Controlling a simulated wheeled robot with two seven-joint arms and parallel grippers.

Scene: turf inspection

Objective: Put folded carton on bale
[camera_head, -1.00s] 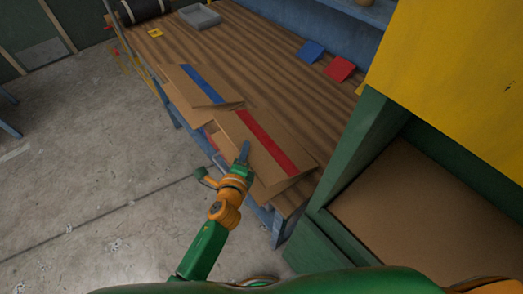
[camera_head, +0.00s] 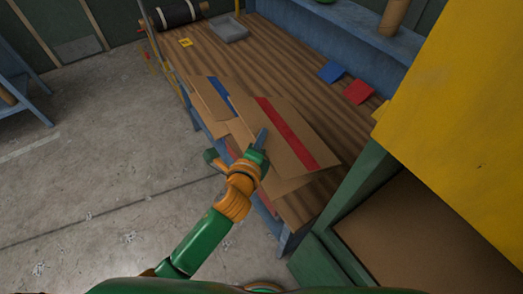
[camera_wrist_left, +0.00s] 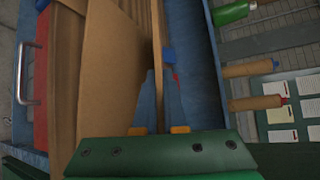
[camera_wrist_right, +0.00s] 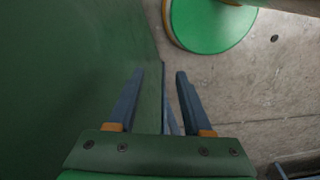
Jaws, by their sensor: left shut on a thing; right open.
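A folded carton with a red stripe (camera_head: 292,148) is at the near end of the wooden bench, overlapping a blue-striped carton (camera_head: 205,98). My left gripper (camera_head: 262,138) is shut on the red-striped carton; in the left wrist view the carton's thin edge (camera_wrist_left: 157,38) runs between the fingers. At lower right, a flat brown surface (camera_head: 420,240) lies inside a green-framed bay under a yellow panel; it may be the bale's top, but I cannot tell. My right gripper (camera_wrist_right: 160,75) is open and empty beside a green wall; it is outside the head view.
The bench (camera_head: 270,70) holds a grey tray (camera_head: 229,30), a black roll (camera_head: 178,14), and blue (camera_head: 331,71) and red (camera_head: 358,92) flat pieces. The green frame post (camera_head: 345,190) and yellow panel (camera_head: 460,100) stand right of the cartons. Concrete floor lies open at left.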

